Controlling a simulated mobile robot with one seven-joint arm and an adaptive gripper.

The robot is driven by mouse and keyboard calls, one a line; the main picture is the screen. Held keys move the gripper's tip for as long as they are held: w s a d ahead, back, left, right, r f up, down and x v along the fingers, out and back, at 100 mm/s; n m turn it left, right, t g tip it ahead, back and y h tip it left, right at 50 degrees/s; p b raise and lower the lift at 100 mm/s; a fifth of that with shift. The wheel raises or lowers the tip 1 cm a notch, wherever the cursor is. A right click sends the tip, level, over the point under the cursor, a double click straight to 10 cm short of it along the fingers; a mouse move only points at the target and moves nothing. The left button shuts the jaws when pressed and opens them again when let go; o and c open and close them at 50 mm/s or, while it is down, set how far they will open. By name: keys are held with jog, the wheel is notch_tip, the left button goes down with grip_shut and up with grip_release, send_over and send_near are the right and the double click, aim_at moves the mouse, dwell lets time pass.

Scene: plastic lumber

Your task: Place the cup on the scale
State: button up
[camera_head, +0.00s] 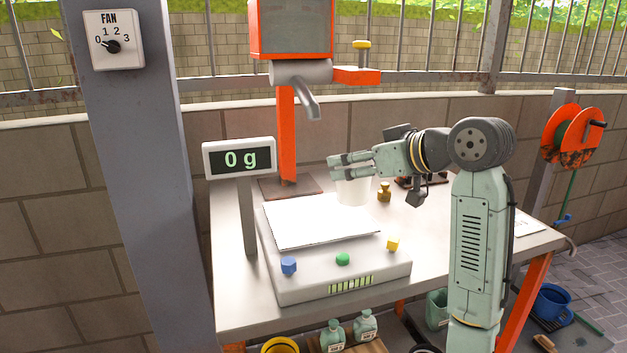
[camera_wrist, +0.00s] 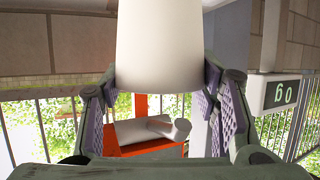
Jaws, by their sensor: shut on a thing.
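The white cup (camera_head: 353,191) is at the back right corner of the scale's plate in the head view. My gripper (camera_head: 338,167) reaches in from the right and is shut on the cup near its top. In the wrist view the cup (camera_wrist: 158,45) fills the top middle between my two fingers (camera_wrist: 160,82). The scale (camera_head: 340,285) has a flat white plate (camera_head: 318,222), which is empty.
An orange dispenser with a grey spout (camera_head: 310,104) stands behind the scale. A small brass weight (camera_head: 384,191) stands right of the cup. Blue (camera_head: 289,265), green (camera_head: 343,258) and yellow (camera_head: 393,244) knobs line the scale's front. The display post (camera_head: 249,220) rises at the left.

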jog(key=shift+w+a+f+p, duration=0.25)
jog(key=shift+w+a+f, duration=0.4)
jog(key=shift+a, duration=0.6)
jog(key=shift+w+a+f+p, duration=0.2)
jog(key=shift+w+a+f, duration=0.5)
jog(key=shift+a, duration=0.6)
jog(key=shift+w+a+f+p, duration=0.25)
jog(key=shift+w+a+f, duration=0.2)
jog(key=shift+a+f, duration=0.6)
jog(key=shift+a+r, duration=0.15)
jog(key=shift+a, duration=0.1)
jog(key=o, duration=0.8)
jog(key=shift+r, duration=0.15)
jog(key=b+v, duration=0.1)
jog(key=v, duration=1.1)
jog(key=shift+b, duration=0.4)
